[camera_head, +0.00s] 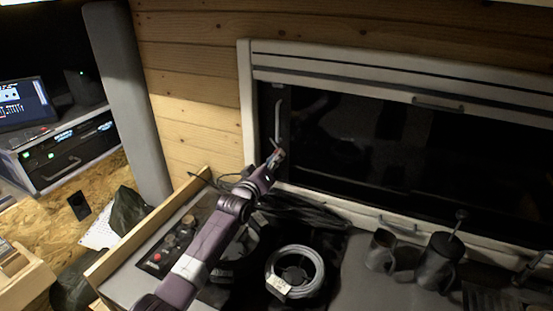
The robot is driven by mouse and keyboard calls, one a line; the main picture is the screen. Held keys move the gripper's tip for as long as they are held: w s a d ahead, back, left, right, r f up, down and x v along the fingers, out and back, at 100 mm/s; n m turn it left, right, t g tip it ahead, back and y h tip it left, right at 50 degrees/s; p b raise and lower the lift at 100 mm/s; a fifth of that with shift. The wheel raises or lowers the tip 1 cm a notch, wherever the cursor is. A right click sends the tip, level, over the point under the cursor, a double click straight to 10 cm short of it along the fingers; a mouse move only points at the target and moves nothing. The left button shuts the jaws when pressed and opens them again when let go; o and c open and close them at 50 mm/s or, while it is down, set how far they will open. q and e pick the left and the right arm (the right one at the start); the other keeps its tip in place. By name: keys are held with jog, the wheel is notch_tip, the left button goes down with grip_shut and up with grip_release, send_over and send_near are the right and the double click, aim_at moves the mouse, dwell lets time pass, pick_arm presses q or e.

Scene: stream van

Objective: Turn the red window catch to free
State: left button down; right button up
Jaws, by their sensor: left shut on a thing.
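The window (365,140) is a dark pane in a pale frame on the wooden wall. My left arm reaches up from the bottom left, and its gripper (276,155) is at the lower left of the pane, beside the frame's inner edge. It is shut on a small part there, with a reddish spot showing at the fingertips; this fits the red window catch, which the fingers mostly cover. How far the catch is turned cannot be made out. My right gripper is not in view.
A slim upright handle (278,120) is just above the gripper. A wooden rail (150,232) edges the counter's left side.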

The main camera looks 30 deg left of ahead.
pick_arm(q)
jog(key=shift+m+b, duration=0.3)
jog(key=shift+m, duration=3.5)
jog(key=c, duration=2)
grip_release()
